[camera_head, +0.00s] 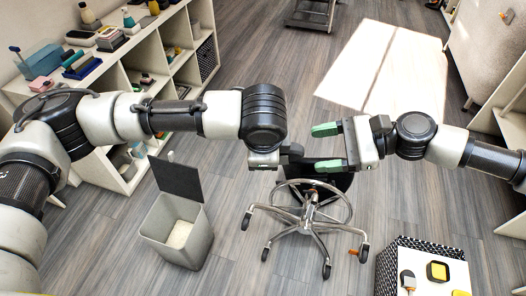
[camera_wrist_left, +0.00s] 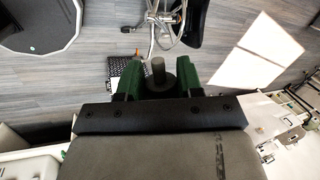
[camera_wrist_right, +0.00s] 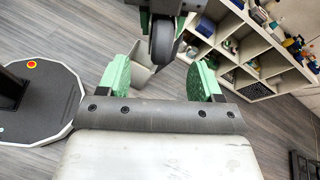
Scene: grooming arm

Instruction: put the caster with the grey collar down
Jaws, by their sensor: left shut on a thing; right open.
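My left gripper (camera_wrist_left: 154,72) is shut on a caster (camera_wrist_left: 158,67). In the left wrist view its grey stem and dark grey round collar show between the green fingers. The caster's dark wheel shows in the right wrist view (camera_wrist_right: 162,42), hanging beyond the right fingertips. In the head view the left gripper (camera_head: 275,161) is mostly hidden by its own wrist. My right gripper (camera_head: 328,148) is open and empty, its pale green fingers pointing left towards the left gripper. It also shows open in the right wrist view (camera_wrist_right: 163,72).
A chrome five-star chair base (camera_head: 307,212) with casters stands on the floor below the grippers. A grey bin (camera_head: 172,235) with a raised dark lid is left of it. A patterned box (camera_head: 440,262) with yellow and orange items is at lower right. Shelves (camera_head: 125,70) line the left.

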